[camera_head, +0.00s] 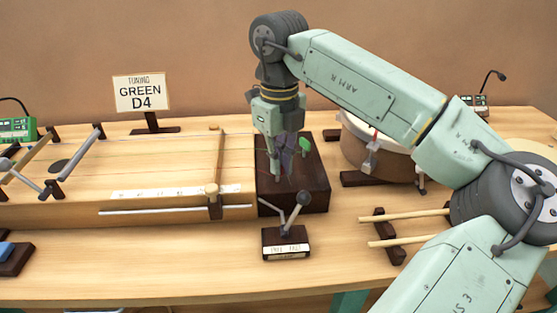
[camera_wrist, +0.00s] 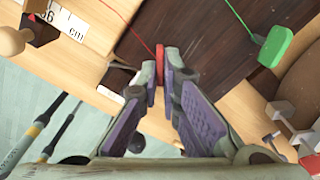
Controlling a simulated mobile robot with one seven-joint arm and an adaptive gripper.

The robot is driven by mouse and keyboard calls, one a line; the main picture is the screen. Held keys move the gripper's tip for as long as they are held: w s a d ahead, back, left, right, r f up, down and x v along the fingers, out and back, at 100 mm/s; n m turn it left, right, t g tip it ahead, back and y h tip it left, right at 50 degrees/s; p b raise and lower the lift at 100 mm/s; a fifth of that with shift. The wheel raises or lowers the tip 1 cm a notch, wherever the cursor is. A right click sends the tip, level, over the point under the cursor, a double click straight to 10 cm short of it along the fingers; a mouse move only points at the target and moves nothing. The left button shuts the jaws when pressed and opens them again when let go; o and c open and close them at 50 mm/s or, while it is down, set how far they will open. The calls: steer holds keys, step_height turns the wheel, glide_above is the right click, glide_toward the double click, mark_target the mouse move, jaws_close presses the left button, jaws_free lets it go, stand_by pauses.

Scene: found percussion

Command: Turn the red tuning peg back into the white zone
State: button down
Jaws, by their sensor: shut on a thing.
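My gripper (camera_head: 283,172) points down over the dark peg block (camera_head: 318,193) at the right end of the long wooden string board. In the wrist view, its fingertips (camera_wrist: 161,72) are closed on both sides of the red tuning peg (camera_wrist: 160,60), which is seen nearly edge-on. A thin red string runs from the peg area toward the top left. In the head view the fingers hide the red peg. A green peg (camera_wrist: 276,45) stands apart on the same block; it also shows in the head view (camera_head: 306,145). I cannot make out a white zone.
A small lever stand (camera_head: 286,243) is just in front of the block. A drum (camera_head: 380,140) stands to the right, with two sticks on a rack (camera_head: 388,235) nearer. A sign (camera_head: 142,93) reading "TUNING GREEN D4" stands behind the string board (camera_head: 180,160).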

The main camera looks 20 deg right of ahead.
steer(key=n, duration=0.3)
steer(key=shift+n, duration=0.4)
steer(key=n, duration=0.4)
steer(key=shift+w+d+n, duration=0.1)
steer(key=shift+w+n, duration=0.05)
steer(key=shift+n, duration=0.15)
steer(key=n, duration=0.4)
steer(key=shift+w, duration=0.1)
steer(key=n, duration=0.5)
steer(key=shift+w, duration=0.1)
steer(key=n, duration=0.3)
steer(key=shift+w+n, duration=0.1)
steer(key=shift+n, duration=0.2)
steer(key=n, duration=0.4)
steer(key=shift+w+n, duration=0.1)
steer(key=shift+n, duration=0.2)
steer(key=n, duration=0.4)
steer(key=shift+a+n+p, duration=0.2)
steer(key=shift+n+p, duration=0.1)
steer(key=shift+p, duration=0.05)
steer(key=shift+a+n, duration=0.1)
steer(key=shift+n, duration=2)
